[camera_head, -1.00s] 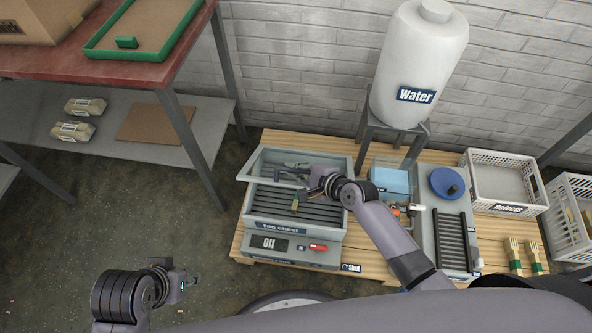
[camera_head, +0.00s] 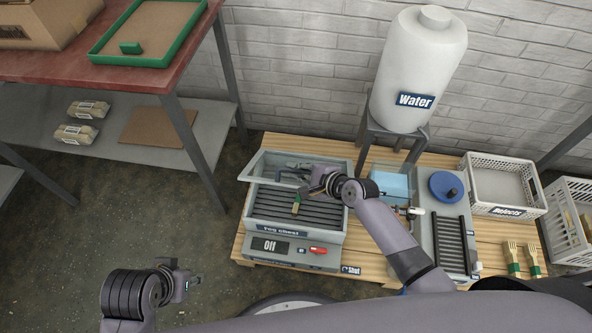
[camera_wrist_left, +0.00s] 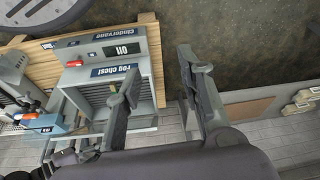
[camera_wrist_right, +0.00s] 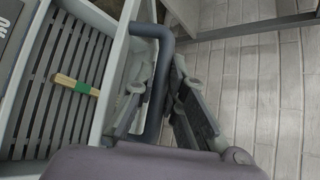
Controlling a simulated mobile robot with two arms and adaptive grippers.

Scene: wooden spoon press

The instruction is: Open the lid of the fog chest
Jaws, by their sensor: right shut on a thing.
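The grey fog chest (camera_head: 292,232) sits on the wooden pallet, its panel reading "Off". Its lid (camera_head: 262,166) is raised and leans back behind the chest, so the slatted inside is exposed. My right gripper (camera_head: 318,182) is at the lid's right part. In the right wrist view, its fingers (camera_wrist_right: 165,95) are around the dark bar handle (camera_wrist_right: 160,75) of the lid, shut on it. A wooden piece with a green band (camera_head: 296,203) lies on the slats. My left gripper (camera_head: 194,281) is open and empty, low over the floor, left of the chest.
Right of the chest are a blue box (camera_head: 389,184), a grey unit with a blue disc (camera_head: 447,186), and a "Rejects" crate (camera_head: 500,210). A water tank (camera_head: 420,70) stands behind. A red-topped table (camera_head: 120,75) is at left. The floor between is clear.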

